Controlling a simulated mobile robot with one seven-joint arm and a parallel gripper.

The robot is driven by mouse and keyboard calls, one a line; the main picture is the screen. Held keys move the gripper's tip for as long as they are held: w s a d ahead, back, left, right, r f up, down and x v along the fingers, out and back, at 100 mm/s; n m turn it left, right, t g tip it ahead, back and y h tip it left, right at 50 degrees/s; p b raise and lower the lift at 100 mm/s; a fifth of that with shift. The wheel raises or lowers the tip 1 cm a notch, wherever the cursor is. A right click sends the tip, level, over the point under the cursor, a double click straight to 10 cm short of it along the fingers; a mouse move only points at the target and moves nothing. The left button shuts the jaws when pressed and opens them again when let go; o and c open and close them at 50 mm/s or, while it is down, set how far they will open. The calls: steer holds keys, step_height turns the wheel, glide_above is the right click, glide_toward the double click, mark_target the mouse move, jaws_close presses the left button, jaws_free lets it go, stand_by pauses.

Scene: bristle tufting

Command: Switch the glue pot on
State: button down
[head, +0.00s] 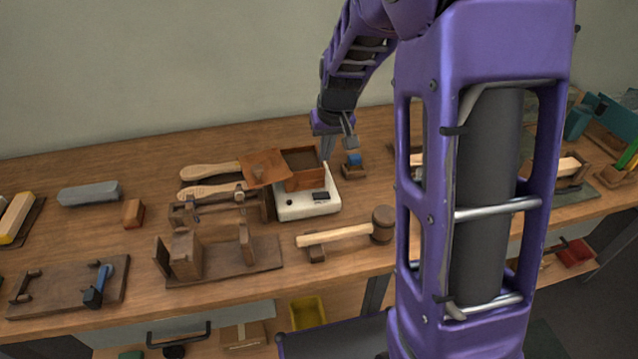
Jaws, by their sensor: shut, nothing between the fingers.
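The glue pot is a white base (309,209) with a brown square container (301,169) on top, standing mid-table in the head view. A small dark knob (289,202) and a black switch-like patch (320,195) show on the front of the base. Whether the switch is on is too small to tell. A brown flap or lid (264,168) sits tilted at the container's left edge. My gripper (327,157) is shut and empty, pointing down at the right rear of the pot. Whether it touches the pot is unclear.
A wooden mallet (340,236) lies in front of the pot. A small holder with a blue item (354,164) stands just right of my gripper. Brushes and wooden jigs (187,254) crowd the left. My purple arm hides part of the right side.

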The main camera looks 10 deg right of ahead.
stand_by(0.3)
glide_toward(316, 195)
steer(key=x, duration=0.5)
steer(key=shift+w+d+b, duration=0.15)
steer(key=shift+w+b, duration=0.2)
steer(key=shift+w, duration=0.1)
steer(key=shift+f, duration=0.75)
steer(key=shift+a+f+b, duration=0.3)
steer(key=shift+f+b, duration=0.25)
steer(key=shift+b, duration=0.2)
steer(key=shift+r+p, duration=0.3)
steer(key=shift+d, duration=0.1)
